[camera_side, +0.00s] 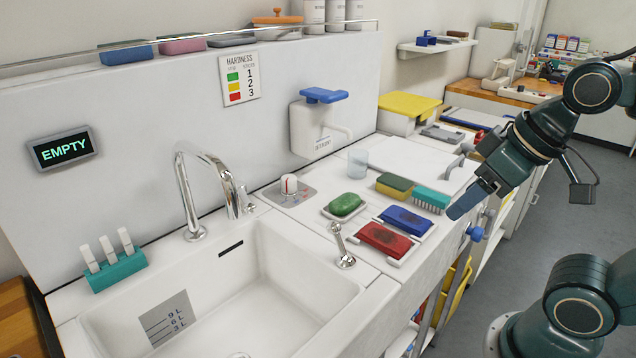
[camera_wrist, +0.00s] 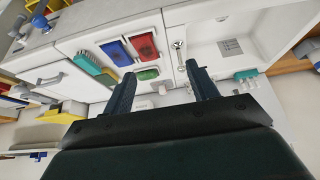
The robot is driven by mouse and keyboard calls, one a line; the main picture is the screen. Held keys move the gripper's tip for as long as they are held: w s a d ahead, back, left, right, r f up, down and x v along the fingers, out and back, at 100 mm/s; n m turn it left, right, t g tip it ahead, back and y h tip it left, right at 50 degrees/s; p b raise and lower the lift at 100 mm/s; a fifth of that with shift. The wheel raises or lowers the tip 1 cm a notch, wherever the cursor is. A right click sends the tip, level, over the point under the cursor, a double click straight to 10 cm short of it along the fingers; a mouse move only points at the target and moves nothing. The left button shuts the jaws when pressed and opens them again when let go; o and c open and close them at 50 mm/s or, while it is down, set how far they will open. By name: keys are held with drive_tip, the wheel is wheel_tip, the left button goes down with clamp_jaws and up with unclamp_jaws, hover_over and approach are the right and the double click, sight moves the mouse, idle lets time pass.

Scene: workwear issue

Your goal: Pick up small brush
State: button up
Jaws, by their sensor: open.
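The small brush (camera_side: 432,198) has a teal back and pale bristles. It lies on the white counter beside the blue block in its tray, right of the sponge. In the wrist view the brush (camera_wrist: 90,64) is at the upper left, outside the span of the fingers. My gripper (camera_side: 468,202) is in the air near the counter's front edge, just right of the brush in the side view. In the wrist view my gripper (camera_wrist: 160,75) is open with nothing between its fingers. The height gap to the brush is hard to judge.
Near the brush are a blue block (camera_side: 405,221), a red block (camera_side: 384,240), green soap (camera_side: 345,204), a yellow-green sponge (camera_side: 394,185) and a clear cup (camera_side: 357,163). A white board (camera_side: 425,160) lies behind the brush.

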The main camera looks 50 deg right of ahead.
drive_tip(key=g, duration=0.6)
hover_over(432, 193)
wheel_tip(432, 193, down, 5)
drive_tip(key=f, duration=0.7)
drive_tip(key=shift+a+f, duration=0.35)
drive_tip(key=shift+f, duration=0.3)
drive_tip(key=shift+f, duration=0.1)
drive_tip(key=shift+d+f, duration=0.15)
drive_tip(key=shift+f, duration=1.1)
drive_tip(key=shift+d+f, duration=0.1)
drive_tip(key=shift+f, duration=1.15)
